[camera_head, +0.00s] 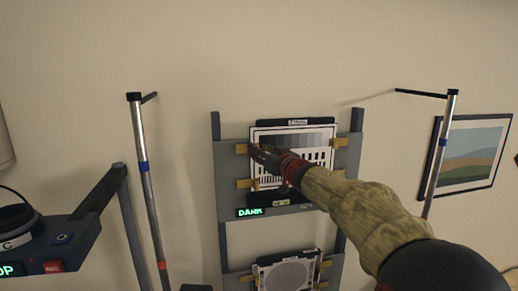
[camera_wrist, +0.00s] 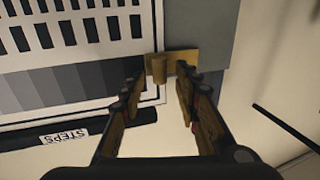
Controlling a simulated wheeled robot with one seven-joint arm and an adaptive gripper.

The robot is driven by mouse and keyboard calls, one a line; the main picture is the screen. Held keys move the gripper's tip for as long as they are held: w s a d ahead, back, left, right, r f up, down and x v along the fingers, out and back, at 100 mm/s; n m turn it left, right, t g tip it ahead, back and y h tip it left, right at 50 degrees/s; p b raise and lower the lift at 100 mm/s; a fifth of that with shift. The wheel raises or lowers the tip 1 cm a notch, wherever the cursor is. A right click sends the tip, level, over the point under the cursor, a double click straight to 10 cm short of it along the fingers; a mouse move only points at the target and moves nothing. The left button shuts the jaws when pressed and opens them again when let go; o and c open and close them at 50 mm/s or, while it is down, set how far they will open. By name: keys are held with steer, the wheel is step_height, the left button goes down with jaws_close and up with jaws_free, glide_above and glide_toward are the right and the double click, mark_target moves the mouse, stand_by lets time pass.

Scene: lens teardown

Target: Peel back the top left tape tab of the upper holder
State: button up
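The upper holder (camera_head: 227,160) is a grey panel on the wall bearing a black-and-white test chart (camera_head: 318,140) with grey steps and bars. Its top left tape tab (camera_head: 241,148) is tan and lies across the chart's edge; it also shows in the wrist view (camera_wrist: 182,56), with a small raised flap. My gripper (camera_head: 259,152) is at this tab. In the wrist view my gripper (camera_wrist: 163,78) is open, its fingers on either side of the flap with gaps visible. I cannot tell whether either fingertip touches the tab.
Other tan tabs sit at the top right (camera_head: 340,142), lower left (camera_head: 247,184) and lower right of the chart. A lower holder (camera_head: 234,279) carries a round-patterned chart (camera_head: 287,275). Metal poles stand left (camera_head: 150,190) and right (camera_head: 440,150). A framed picture (camera_head: 472,152) hangs right.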

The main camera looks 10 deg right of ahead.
steer(key=shift+w, duration=0.4)
steer(key=shift+c, duration=0.2)
steer(key=c, duration=0.7)
jaws_close()
